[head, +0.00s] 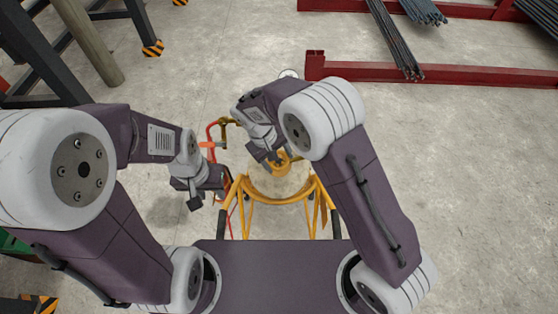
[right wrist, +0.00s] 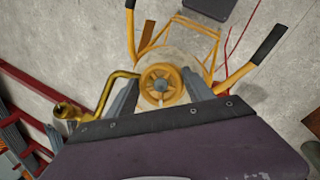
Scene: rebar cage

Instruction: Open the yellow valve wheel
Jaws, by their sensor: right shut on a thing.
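The yellow valve wheel (right wrist: 162,84) is a round, spoked handwheel, seen in the right wrist view between the two grey fingers of my right gripper (right wrist: 163,96). The fingers are shut on its rim from both sides. In the head view, my right gripper (head: 272,158) covers much of the wheel, and only a yellow part (head: 281,168) shows beside it. My left gripper (head: 193,196) is to the left of the wheel, apart from it. The angle hides whether its jaws are open.
A yellow tubular frame (head: 272,197) with dark grips stands below the wheel. A brass pipe (right wrist: 106,92) runs left from the wheel. A red hose (head: 209,130) is near my left gripper. Red steel beams (head: 440,74) and rebar bundles (head: 396,40) lie at the upper right. Concrete floor at right is clear.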

